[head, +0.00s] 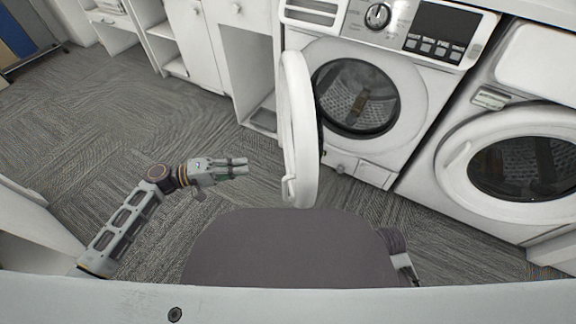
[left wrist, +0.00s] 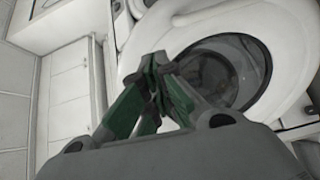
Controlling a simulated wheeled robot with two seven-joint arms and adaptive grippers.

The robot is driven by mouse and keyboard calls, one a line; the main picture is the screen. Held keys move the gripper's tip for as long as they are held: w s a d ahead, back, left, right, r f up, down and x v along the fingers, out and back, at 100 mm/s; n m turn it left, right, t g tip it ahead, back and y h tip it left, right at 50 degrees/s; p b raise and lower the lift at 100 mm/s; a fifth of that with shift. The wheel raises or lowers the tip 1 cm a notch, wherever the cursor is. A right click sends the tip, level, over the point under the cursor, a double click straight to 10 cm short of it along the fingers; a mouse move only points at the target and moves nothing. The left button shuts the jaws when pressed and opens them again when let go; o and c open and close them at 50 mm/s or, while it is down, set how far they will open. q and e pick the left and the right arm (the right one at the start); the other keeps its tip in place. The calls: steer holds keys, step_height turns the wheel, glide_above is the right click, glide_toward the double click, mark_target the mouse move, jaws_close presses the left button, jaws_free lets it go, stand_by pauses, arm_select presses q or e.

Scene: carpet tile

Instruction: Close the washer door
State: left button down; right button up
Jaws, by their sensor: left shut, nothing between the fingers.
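The washer (head: 360,158) stands at the back centre, its round drum opening (head: 357,97) uncovered. Its white round door (head: 298,125) is swung wide open and shows nearly edge-on, to the left of the opening. My left gripper (head: 246,167) is shut and empty, left of the door's lower part and apart from it in the head view. In the left wrist view the gripper's green-sided fingers (left wrist: 168,68) meet in front of a white ring with dark glass, apparently the door (left wrist: 292,30). A small part at the lower right may be my right gripper (head: 408,268); its fingers are unclear.
A second front-loading machine (head: 480,200) with a shut round door stands at the right. White cabinets (head: 195,45) with open shelves line the back left. The carpet (head: 110,120) is clear around my left arm.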

arm_select(q)
steer(key=shift+s+d+r+g, duration=0.15)
steer(key=shift+s+r+g, duration=0.1)
steer(key=shift+s+g, duration=0.5)
arm_select(e)
steer(key=shift+w+r, duration=0.15)
steer(key=shift+w, duration=0.1)
arm_select(q)
steer(key=shift+s+d, duration=0.1)
steer(key=b, duration=0.3)
glide_toward(298, 166)
steer(key=d, duration=0.5)
steer(key=shift+w+d+f, duration=0.1)
steer(key=shift+w+d, duration=0.05)
steer(key=shift+w, duration=0.25)
steer(key=shift+d, duration=0.55)
steer(key=shift+w+d, duration=0.1)
steer(key=shift+d, duration=0.2)
arm_select(e)
step_height(298, 166, down, 6)
steer(key=a+t+y, duration=0.1)
steer(key=shift+w+a+f+m, duration=0.15)
steer(key=shift+a+f+m, duration=0.05)
steer(key=shift+a+m, duration=0.1)
arm_select(q)
steer(key=shift+d, duration=0.15)
arm_select(e)
steer(key=shift+w+r, duration=0.1)
steer(key=shift+r, duration=0.05)
